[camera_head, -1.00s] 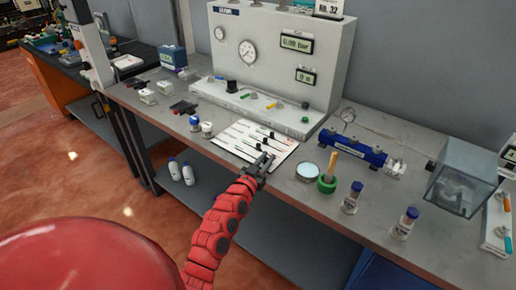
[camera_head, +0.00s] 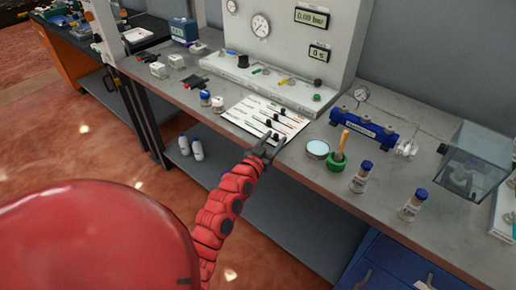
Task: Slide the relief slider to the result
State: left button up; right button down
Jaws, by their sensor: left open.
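My right gripper is not in view.
A grey gauge console (camera_head: 285,50) stands behind the panel. To the right are a round dish (camera_head: 317,148), a green holder (camera_head: 337,161), vials (camera_head: 361,177) and a blue cylinder (camera_head: 362,128).

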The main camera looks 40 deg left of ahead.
pick_arm(q)
jog(key=s+d+b, duration=0.1)
jog(key=s+b, duration=0.1)
jog(key=s, duration=1.3)
jog(key=shift+d, duration=0.15)
